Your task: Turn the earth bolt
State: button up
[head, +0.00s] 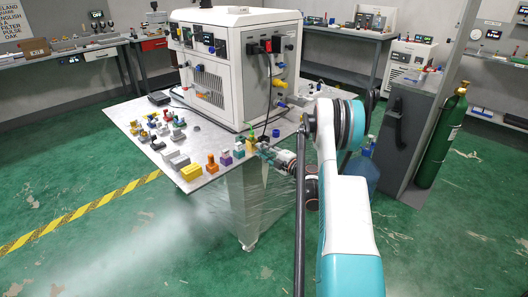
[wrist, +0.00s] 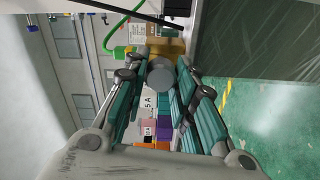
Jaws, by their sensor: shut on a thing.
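In the wrist view, a grey round bolt head (wrist: 161,78), seen end-on, stands in front of a yellow-brass block (wrist: 166,47). I take it for the earth bolt. A green cable (wrist: 112,32) with a green end (wrist: 119,52) meets the block's left side. My gripper (wrist: 160,66) has its two teal-and-grey fingers closed in on the bolt from left and right. The exact contact is partly hidden by the fingers. In the head view my gripper (head: 263,151) is at the table's right front corner, by the yellow block (head: 250,145); the bolt itself is hidden there.
A large white machine (head: 225,65) with sockets and cables stands on the table (head: 207,151). Several small coloured blocks and fittings lie along the table's front. A purple block (wrist: 164,130) shows below the bolt in the wrist view. A green gas cylinder (head: 441,140) stands at the right.

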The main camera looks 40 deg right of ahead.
jog(key=m, duration=2.4)
jog(key=shift+d+m, duration=0.15)
jog(key=shift+m, duration=0.25)
jog(key=o, duration=1.1)
jog(key=s, duration=0.8)
jog(key=s+d, duration=0.1)
jog(key=s, duration=0.3)
